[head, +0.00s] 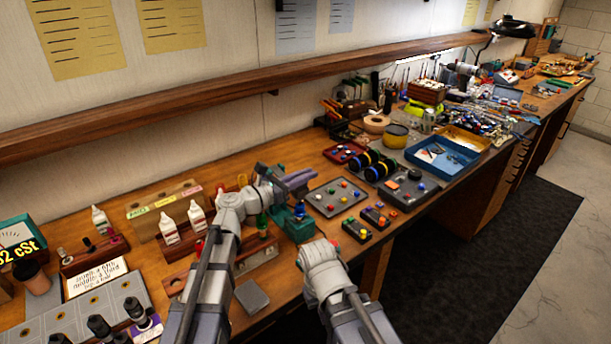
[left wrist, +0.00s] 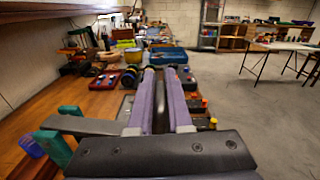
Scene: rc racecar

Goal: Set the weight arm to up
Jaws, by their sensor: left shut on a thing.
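A teal bench device (head: 294,228) stands on the workbench beneath my left gripper (head: 296,180). In the left wrist view, its teal post (left wrist: 56,149) stands at lower left, and a grey bar (left wrist: 75,125) runs from it toward my left gripper (left wrist: 163,75). The two purple fingers are close together with a narrow dark piece (left wrist: 160,112) between them. This looks like part of the weight arm, but its ends are hidden and its tilt cannot be told. My right arm reaches up from the bottom of the head view; its gripper does not show.
A grey tray with coloured knobs (head: 322,208) and small dark boxes (head: 356,231) lie right of the device. White bottles (head: 197,219) stand to the left. A wooden shelf (head: 200,100) runs along the wall. The bench's front edge is close.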

